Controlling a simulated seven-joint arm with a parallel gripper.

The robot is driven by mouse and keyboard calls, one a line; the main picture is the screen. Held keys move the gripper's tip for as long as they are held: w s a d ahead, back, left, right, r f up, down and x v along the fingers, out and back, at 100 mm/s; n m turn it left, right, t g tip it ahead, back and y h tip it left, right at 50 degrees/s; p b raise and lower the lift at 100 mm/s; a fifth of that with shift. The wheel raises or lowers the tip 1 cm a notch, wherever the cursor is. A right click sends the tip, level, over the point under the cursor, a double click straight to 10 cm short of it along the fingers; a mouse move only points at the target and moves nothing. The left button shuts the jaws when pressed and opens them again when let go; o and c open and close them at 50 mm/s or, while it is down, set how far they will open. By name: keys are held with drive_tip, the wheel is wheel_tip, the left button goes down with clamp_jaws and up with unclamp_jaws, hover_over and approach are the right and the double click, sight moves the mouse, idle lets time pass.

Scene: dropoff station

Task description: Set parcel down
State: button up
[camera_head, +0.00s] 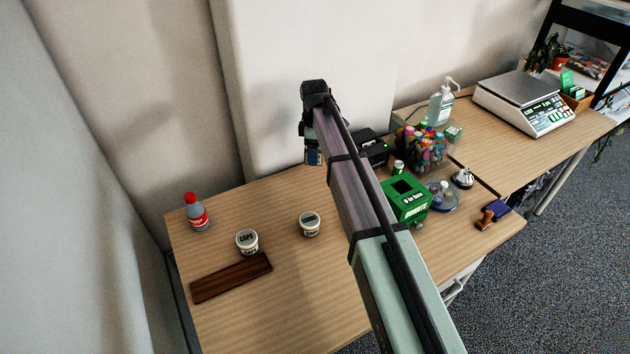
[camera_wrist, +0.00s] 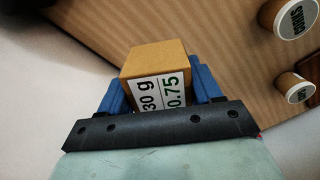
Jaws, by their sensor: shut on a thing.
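The parcel is a small brown cardboard box (camera_wrist: 157,61) with a white label reading "30 g" and "0.75" on the side facing the wrist camera. My gripper (camera_wrist: 160,80) is shut on it, with one blue finger at each side. In the head view my gripper (camera_head: 313,156) hangs at the back of the wooden table (camera_head: 275,300), near the wall, and my arm hides the parcel there. The wrist view shows the tabletop (camera_wrist: 215,35) beyond the parcel; I cannot tell the height between them.
Two white tubs (camera_head: 247,242) (camera_head: 309,225), a red-capped bottle (camera_head: 198,214) and a dark wooden board (camera_head: 231,277) stand left. Right of my arm are a green box (camera_head: 405,200), a pen holder (camera_head: 422,150), sanitizer (camera_head: 441,104) and scale (camera_head: 525,100). The table's front middle is clear.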

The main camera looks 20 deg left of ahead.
drive_tip(key=shift+w+d+n, duration=0.15)
drive_tip(key=shift+w+n, duration=0.25)
drive_tip(key=shift+w, duration=0.05)
drive_tip(key=shift+w+n, duration=0.2)
drive_tip(key=shift+n, duration=0.8)
drive_tip(key=n, duration=0.4)
drive_tip(key=shift+a, duration=0.2)
drive_tip(key=shift+f, duration=4.95)
drive_tip(key=o, duration=1.3)
drive_tip(key=shift+f, duration=0.1)
wheel_tip(320, 180, up, 12)
drive_tip(key=shift+r, duration=0.15)
